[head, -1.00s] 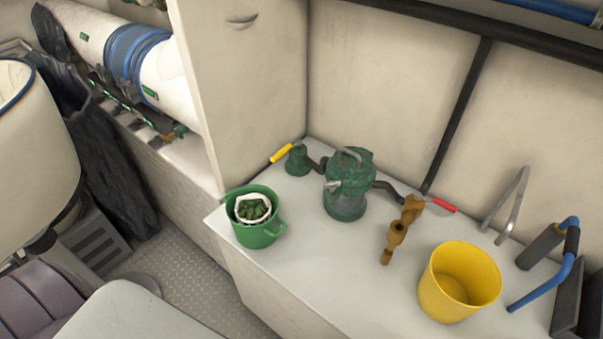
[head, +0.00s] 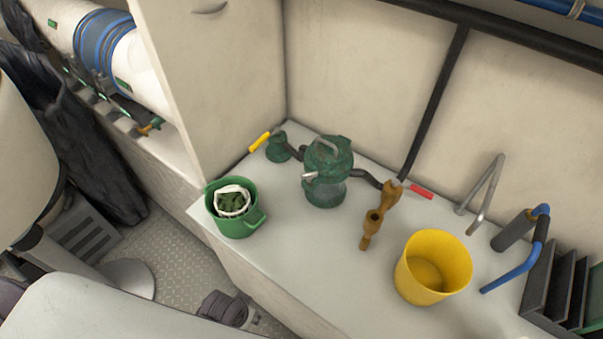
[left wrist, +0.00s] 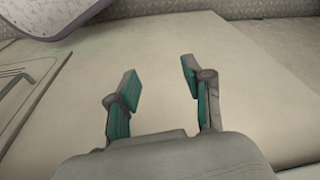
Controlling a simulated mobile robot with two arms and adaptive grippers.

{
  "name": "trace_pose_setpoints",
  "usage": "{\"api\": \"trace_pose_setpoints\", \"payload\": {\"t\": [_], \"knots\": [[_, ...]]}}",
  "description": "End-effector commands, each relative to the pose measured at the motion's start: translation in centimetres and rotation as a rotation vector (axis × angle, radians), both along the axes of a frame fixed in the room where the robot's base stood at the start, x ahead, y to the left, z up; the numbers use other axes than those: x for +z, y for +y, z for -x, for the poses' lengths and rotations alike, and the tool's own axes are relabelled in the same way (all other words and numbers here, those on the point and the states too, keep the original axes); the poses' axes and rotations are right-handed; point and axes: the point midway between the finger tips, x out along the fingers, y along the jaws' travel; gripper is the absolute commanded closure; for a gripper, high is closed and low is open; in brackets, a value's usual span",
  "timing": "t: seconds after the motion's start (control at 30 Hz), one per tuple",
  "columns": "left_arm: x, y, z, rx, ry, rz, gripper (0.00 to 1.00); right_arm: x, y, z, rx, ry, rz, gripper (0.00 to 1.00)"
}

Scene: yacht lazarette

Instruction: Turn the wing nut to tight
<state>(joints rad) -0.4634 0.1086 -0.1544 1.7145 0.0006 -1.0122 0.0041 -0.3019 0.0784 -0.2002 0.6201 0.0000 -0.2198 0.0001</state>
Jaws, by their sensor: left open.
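My left gripper (left wrist: 163,86) shows in the left wrist view, open and empty, facing a plain beige surface. The housing is not in that view. My right gripper is not in view.
Yellow (head: 260,142) and red (head: 422,191) handles flank the housing. The counter's front middle is clear.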

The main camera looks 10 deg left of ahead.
Motion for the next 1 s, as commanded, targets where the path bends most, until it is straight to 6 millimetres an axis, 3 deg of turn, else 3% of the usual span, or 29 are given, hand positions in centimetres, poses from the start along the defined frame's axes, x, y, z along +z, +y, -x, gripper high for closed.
{"api": "trace_pose_setpoints", "payload": {"t": [0.03,0.27,0.4,0.5,0.63,0.8,1.0], "knots": [[3.4,0.0,-0.9,0.001,-0.026,0.001,0.49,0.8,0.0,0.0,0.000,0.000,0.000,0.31],[14.8,0.5,-4.5,-0.009,-0.178,0.002,0.49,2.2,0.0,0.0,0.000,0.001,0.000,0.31],[22.4,0.4,-8.4,-0.054,-0.406,0.031,0.49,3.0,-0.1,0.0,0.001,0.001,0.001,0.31],[25.9,-0.4,-11.1,-0.101,-0.570,0.085,0.49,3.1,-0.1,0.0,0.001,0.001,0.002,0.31],[28.9,-1.6,-13.4,-0.162,-0.730,0.170,0.49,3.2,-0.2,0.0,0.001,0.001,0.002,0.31],[31.4,-2.8,-14.8,-0.229,-0.860,0.271,0.49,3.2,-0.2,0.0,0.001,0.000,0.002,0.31],[32.1,-3.4,-15.7,-0.249,-0.902,0.317,0.49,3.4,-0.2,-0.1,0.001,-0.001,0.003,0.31]]}}
